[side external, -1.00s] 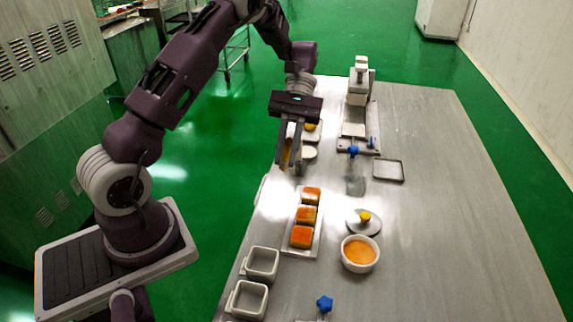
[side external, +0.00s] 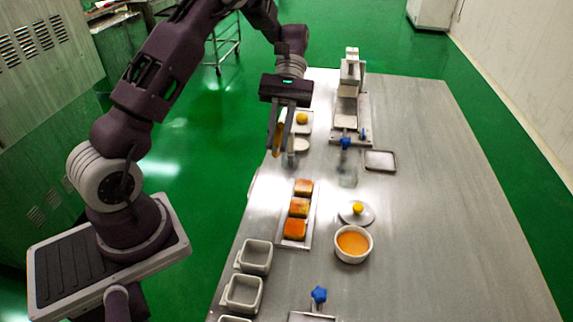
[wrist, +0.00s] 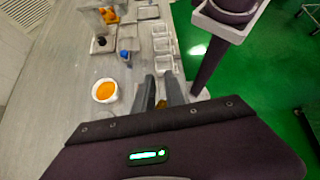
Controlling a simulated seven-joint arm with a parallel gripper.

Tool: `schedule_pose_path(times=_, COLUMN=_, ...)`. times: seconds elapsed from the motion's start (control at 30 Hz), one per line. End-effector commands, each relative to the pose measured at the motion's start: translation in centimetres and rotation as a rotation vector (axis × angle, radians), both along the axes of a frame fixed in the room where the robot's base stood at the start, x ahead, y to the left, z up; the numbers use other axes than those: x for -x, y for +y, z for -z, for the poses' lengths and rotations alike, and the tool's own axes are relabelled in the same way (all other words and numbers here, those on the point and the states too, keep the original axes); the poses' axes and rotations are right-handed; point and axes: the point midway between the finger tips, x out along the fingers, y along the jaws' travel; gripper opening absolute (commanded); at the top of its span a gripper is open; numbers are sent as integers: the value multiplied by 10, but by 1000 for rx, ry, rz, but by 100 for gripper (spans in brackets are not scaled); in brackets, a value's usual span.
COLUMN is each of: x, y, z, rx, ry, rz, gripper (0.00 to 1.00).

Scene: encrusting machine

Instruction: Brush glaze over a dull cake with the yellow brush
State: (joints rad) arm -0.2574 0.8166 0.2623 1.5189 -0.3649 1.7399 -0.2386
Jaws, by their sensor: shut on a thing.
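Three orange-brown cakes stand in a row on a narrow tray (side external: 276,244) in the side external view: a far one (side external: 304,187), a middle one (side external: 299,207) and a near one (side external: 294,229). I cannot tell for sure which is dull. The white bowl of orange glaze (side external: 352,244) is to their right; it also shows in the wrist view (wrist: 105,91). My gripper (side external: 277,150) is shut on the yellow brush (side external: 279,139), raised beyond the far end of the cake tray, apart from the cakes. In the wrist view, the fingers (wrist: 160,93) largely hide the brush, and the cakes cannot be made out.
A lid with a yellow knob (side external: 357,211) lies just behind the bowl. Square grey containers (side external: 255,256) line the near left table edge. The table's right side is clear.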

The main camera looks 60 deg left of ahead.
Motion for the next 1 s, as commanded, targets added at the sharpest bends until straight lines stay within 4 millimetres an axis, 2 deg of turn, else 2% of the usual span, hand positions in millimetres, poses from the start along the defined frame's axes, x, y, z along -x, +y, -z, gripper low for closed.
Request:
schedule_pose_path(times=0.07, x=-2, y=-5, z=0, rx=0, ry=-1, rz=2, gripper=0)
schedule_pose_path(times=0.3, x=-19, y=-66, z=0, rx=0, ry=-2, rz=5, gripper=0)
schedule_pose_path(times=0.4, x=-22, y=-83, z=0, rx=-1, ry=-1, rz=2, gripper=0)
schedule_pose_path(times=0.67, x=-23, y=-86, z=10, rx=0, ry=2, rz=-1, gripper=0)
schedule_pose_path(times=1.0, x=-23, y=-86, z=40, rx=0, ry=2, rz=0, gripper=0)
